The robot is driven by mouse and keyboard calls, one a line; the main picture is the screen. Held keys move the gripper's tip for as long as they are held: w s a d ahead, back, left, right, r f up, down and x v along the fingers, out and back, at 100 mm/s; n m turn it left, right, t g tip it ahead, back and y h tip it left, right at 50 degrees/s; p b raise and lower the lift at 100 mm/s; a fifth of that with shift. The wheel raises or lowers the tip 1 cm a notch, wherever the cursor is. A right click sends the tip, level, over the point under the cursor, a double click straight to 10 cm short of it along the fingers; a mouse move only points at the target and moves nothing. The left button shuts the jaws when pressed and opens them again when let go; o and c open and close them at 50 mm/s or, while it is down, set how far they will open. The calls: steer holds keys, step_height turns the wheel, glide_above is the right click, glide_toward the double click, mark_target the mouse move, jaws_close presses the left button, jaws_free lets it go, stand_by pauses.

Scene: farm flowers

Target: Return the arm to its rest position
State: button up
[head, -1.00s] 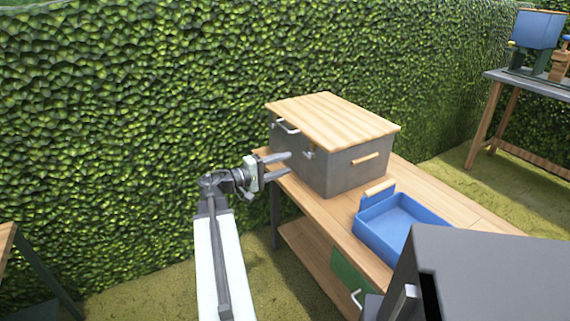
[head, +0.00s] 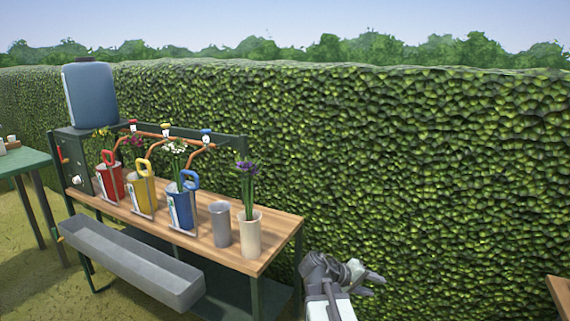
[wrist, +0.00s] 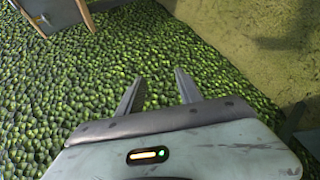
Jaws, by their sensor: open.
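My gripper (head: 374,283) is at the lower middle right of the head view, in front of the hedge and to the right of the flower bench. Its fingers point right, and nothing is between them. In the wrist view my gripper (wrist: 160,92) shows two fingers spread apart, with only hedge behind them. My arm is folded low, and much of it lies below the frame.
A wooden-topped bench (head: 275,237) holds red, yellow and blue buckets, a grey cup (head: 220,223) and a cream vase (head: 250,234) with purple flowers. A grey trough (head: 130,262) hangs along its front. A table corner (head: 560,291) shows at right. The hedge (head: 430,170) fills the background.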

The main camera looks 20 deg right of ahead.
steer(key=a+f+n+y, duration=0.1)
steer(key=a+f+y, duration=0.3)
steer(key=a, duration=0.7)
steer(key=a+f+y, duration=0.3)
steer(key=a+y, duration=0.1)
steer(key=a, duration=0.7)
steer(key=a+f+n+y, duration=0.1)
steer(key=a+f+y, duration=0.25)
steer(key=a, duration=0.85)
step_height(320, 180, up, 33)
steer(key=p, duration=3.3)
steer(key=shift+w+d+f+t, duration=0.2)
steer(key=shift+w+t, duration=0.1)
steer(key=shift+w, duration=0.1)
